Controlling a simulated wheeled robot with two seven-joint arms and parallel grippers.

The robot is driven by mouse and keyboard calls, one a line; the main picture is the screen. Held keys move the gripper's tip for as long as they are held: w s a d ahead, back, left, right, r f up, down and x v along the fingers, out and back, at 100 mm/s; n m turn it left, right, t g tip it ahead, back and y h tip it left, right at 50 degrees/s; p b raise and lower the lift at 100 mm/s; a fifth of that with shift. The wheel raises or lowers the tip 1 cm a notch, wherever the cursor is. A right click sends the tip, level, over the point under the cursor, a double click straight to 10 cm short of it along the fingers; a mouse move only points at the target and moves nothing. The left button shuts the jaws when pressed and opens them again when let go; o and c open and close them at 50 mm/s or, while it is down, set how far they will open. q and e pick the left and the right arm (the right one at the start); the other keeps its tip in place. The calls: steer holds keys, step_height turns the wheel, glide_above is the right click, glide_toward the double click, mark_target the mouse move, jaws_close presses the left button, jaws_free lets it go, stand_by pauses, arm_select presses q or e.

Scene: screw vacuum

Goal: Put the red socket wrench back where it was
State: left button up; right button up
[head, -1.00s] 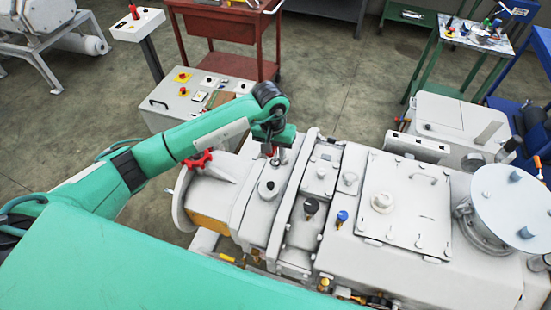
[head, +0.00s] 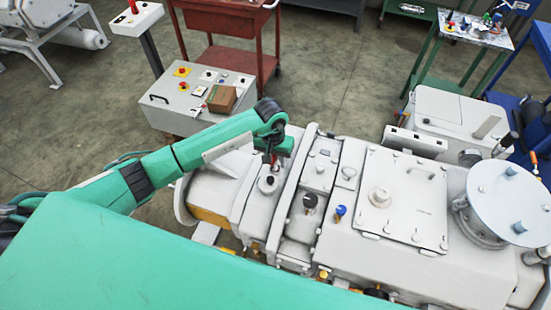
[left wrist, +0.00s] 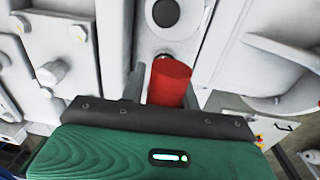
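The red socket wrench (left wrist: 170,82) shows in the left wrist view as a red cylinder between my left gripper's two fingers (left wrist: 166,92). The fingers look closed against its sides. In the head view my left gripper (head: 271,163) points down over the white machine (head: 330,215), above a round fitting (head: 267,184). Only a small bit of red shows at the fingers there; the wrench's lower end is hard to make out. In the left wrist view a dark round hole (left wrist: 166,12) lies just beyond the wrench. My right gripper is not in view.
A control box (head: 185,105) with buttons and a brown block (head: 222,99) stands behind my left arm. A red cart (head: 232,22) and a green table (head: 468,38) stand farther back. Knobs, a black one (head: 310,201) and a blue one (head: 340,211), stick up from the machine.

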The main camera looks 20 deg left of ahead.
arm_select(q)
steer(key=shift+o, duration=0.8)
steer(key=shift+r, duration=0.45)
steer(key=r+b, duration=0.1)
steer(key=r, duration=0.2)
steer(key=r+b, duration=0.1)
steer(key=r, duration=0.3)
steer(key=r+b, duration=0.1)
steer(key=r, duration=0.2)
steer(key=shift+a+r, duration=0.3)
steer(key=shift+a, duration=0.1)
steer(key=shift+r, duration=0.4)
steer(key=shift+f, duration=0.1)
